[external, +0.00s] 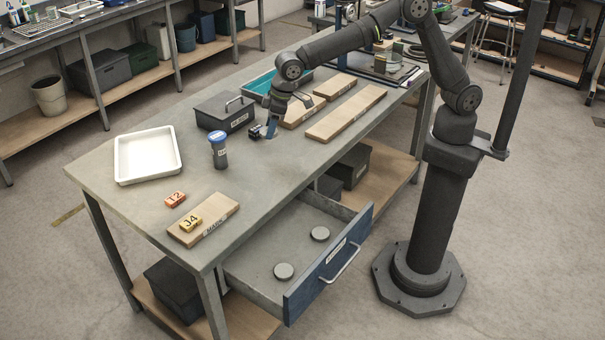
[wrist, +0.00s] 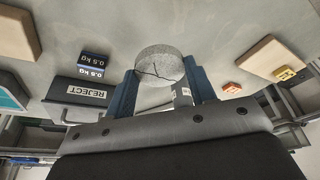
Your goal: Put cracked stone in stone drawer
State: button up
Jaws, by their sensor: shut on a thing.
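A round grey cracked stone (wrist: 159,62) shows in the wrist view, with a dark crack across its face. My gripper (wrist: 162,80) is shut on it, one blue finger on each side. In the external view my gripper (external: 272,127) is over the middle of the bench, by the reject box; the stone cannot be made out there. I cannot tell how far the stone is above the bench top. The drawer (external: 255,270) under the bench's near side is pulled open, with a blue front and a label too small to read. Two round grey stones (external: 284,271) (external: 320,233) lie in it, apart.
The dark reject box (external: 224,112) and a 0.5 kg weight (external: 254,134) stand close to my gripper. A blue-lidded jar (external: 219,152), white tray (external: 148,157), orange tag block (external: 175,199) and wooden boards (external: 345,113) are on the bench. The drawer's middle has free room.

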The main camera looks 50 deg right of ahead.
jog(key=shift+w+d+r, duration=0.2)
jog(key=shift+d+r, duration=0.1)
jog(key=shift+r, duration=0.1)
notch_tip(320, 180, up, 5)
jog(key=shift+w+d+r, duration=0.1)
jog(key=shift+d+r, duration=0.05)
jog(key=s+a+n, duration=0.3)
jog(key=s+a, duration=0.5)
jog(key=s, duration=0.4)
jog(key=n+g+y, duration=0.1)
jog(key=n, duration=0.2)
send_over(305, 252)
jog(key=d, duration=0.1)
jog(key=shift+m, duration=0.3)
notch_tip(305, 252, down, 34)
jog(key=shift+s+r, duration=0.15)
jog(key=shift+r, duration=0.05)
jog(key=shift+f, duration=0.1)
jog(key=o, duration=1)
